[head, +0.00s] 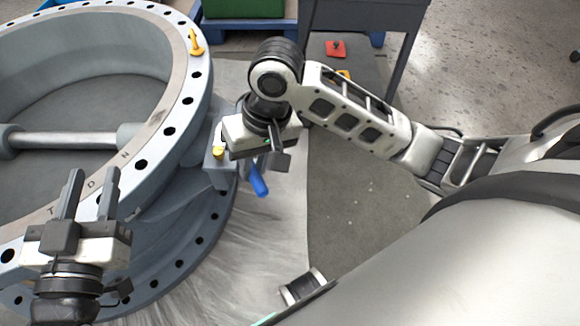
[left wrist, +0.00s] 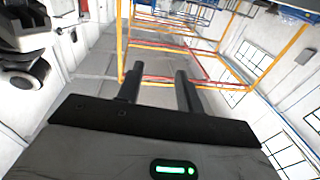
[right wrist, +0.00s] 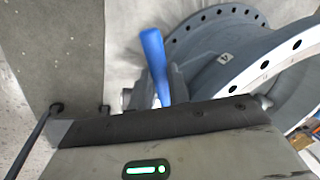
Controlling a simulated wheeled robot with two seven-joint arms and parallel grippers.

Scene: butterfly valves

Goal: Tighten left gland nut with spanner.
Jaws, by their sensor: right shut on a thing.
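The large grey valve (head: 165,185) with its bolted flanges fills the left of the head view. A blue-handled tool, seemingly the spanner (head: 258,180), sticks out below my right gripper (head: 277,158). The blue handle also shows in the right wrist view (right wrist: 155,62), rising past the gripper's edge. My right gripper is shut on it, beside the valve's neck; the fingertips and the tool's head are mostly hidden. A small yellow part, perhaps a gland nut (head: 217,152), shows beside the right gripper. My left gripper (head: 91,190) is open and empty over the near flange.
A yellow item (head: 195,43) lies on the flange's far rim. A grey table (head: 370,12) and a green box (head: 243,8) stand at the back. A red piece (head: 336,48) is near the table. Bare floor (head: 345,200) lies right of the valve.

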